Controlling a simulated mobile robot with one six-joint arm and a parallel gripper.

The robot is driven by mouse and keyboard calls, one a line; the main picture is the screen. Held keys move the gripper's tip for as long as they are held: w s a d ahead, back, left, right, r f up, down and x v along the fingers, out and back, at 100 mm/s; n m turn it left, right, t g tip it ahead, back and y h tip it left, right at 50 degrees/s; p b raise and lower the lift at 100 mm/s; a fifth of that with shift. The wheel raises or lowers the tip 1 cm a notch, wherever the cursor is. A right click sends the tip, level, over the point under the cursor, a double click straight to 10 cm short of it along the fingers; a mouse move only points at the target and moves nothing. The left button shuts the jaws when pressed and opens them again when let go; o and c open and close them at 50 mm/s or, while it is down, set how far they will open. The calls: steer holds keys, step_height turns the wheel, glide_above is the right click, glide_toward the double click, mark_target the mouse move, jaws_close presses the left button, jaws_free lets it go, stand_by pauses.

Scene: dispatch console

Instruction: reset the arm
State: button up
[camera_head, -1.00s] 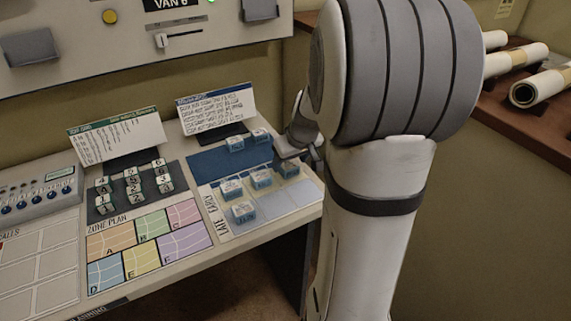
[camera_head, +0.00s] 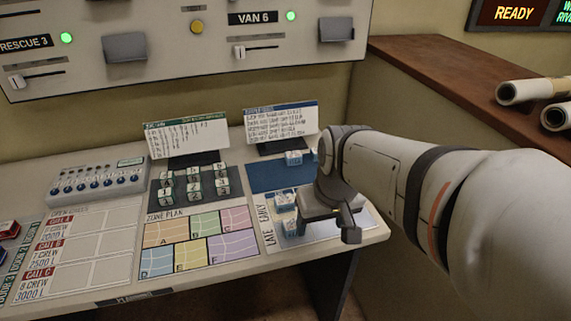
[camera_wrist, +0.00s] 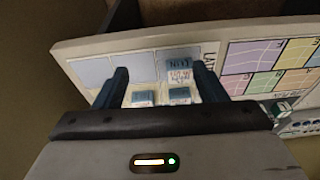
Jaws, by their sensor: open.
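My gripper (camera_head: 338,208) is over the right part of the console desk, above the EARLY/LATE board (camera_head: 310,236). In the wrist view my gripper (camera_wrist: 160,84) has its two dark fingers well apart, with nothing held between them. Beyond the fingers lie white-and-blue blocks, one (camera_wrist: 180,68) on the board near the right finger and two nearer the palm. In the head view, blocks (camera_head: 285,199) show left of the gripper, and one (camera_head: 293,158) stands on the dark blue pad behind it. Other blocks may be hidden by my gripper.
Numbered blocks (camera_head: 194,182) stand on a dark pad behind the zone plan (camera_head: 200,241). Two text cards (camera_head: 280,126) stand at the back. A knob box (camera_head: 97,181) is at left. Rolled papers (camera_head: 533,91) lie on the wooden shelf at right.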

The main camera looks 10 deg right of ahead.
steer(key=shift+s+a+f, duration=0.25)
steer(key=shift+s+a, duration=0.35)
steer(key=shift+s, duration=0.05)
steer(key=shift+s+a+f, duration=0.2)
steer(key=shift+s+a, duration=0.35)
steer(key=shift+s, duration=0.05)
